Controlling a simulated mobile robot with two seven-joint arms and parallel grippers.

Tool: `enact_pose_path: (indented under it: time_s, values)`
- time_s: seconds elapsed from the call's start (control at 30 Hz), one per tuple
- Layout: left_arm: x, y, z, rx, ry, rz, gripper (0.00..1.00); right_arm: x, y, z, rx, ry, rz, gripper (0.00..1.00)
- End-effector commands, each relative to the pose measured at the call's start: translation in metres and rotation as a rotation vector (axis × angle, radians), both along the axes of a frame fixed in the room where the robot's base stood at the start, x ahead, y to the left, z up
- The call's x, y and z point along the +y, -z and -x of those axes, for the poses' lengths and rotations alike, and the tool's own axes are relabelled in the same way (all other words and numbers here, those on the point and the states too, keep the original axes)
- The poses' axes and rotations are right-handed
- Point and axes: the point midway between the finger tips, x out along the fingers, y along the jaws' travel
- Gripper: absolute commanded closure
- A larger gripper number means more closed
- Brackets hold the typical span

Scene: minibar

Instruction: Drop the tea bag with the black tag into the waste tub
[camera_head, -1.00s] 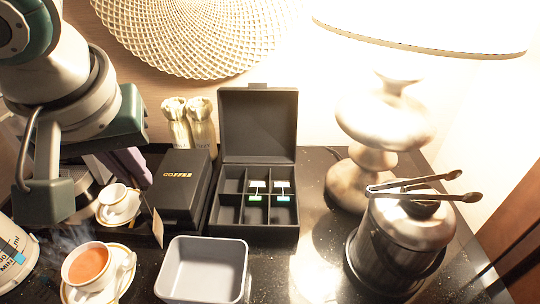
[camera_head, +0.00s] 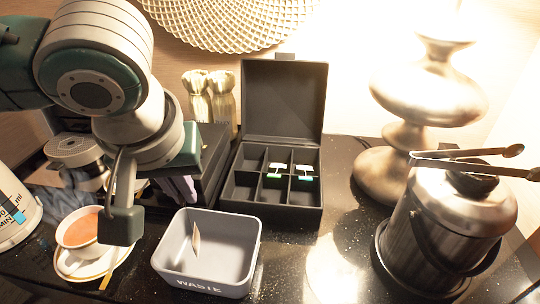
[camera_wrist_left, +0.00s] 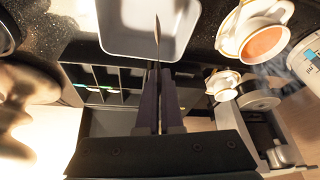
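The grey waste tub (camera_head: 226,288) stands at the front of the black counter; it also shows at the top of the wrist view (camera_wrist_left: 120,42). My left gripper (camera_head: 188,200) is over the tub's back left part, fingers down. In the wrist view its dark fingers (camera_wrist_left: 159,75) are nearly together on a thin tan tea bag (camera_wrist_left: 157,32), seen edge-on. In the head view this bag (camera_head: 196,240) hangs below the fingertips, within the tub's outline. Its black tag cannot be made out. My right gripper is out of view.
A steaming teacup (camera_head: 78,230) on a saucer (camera_head: 68,266) stands left of the tub. The open black tea box (camera_head: 272,213), holding bags with green tags, is behind it. A metal ice bucket (camera_head: 440,232) with tongs (camera_head: 470,160) on top stands at right.

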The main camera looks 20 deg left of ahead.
Motion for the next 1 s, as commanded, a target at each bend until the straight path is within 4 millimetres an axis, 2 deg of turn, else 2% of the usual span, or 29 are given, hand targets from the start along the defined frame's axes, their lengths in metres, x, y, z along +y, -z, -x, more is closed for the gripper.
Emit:
enact_pose_path:
  time_s: [0.07, 0.33, 0.67, 1.0]
  values:
    - [0.0003, 0.0073, -0.0001, -0.001, 0.001, -0.001, 1.00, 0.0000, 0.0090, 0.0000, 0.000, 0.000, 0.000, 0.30]
    - [-0.0001, 0.0058, 0.0003, 0.001, 0.001, 0.000, 1.00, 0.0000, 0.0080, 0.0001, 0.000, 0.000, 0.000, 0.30]
    - [-0.0002, 0.0058, 0.0003, 0.001, 0.001, 0.000, 0.62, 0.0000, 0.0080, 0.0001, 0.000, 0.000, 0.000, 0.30]
    - [-0.0019, -0.0004, 0.0018, 0.000, 0.002, 0.003, 0.62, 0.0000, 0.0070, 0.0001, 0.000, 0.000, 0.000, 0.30]
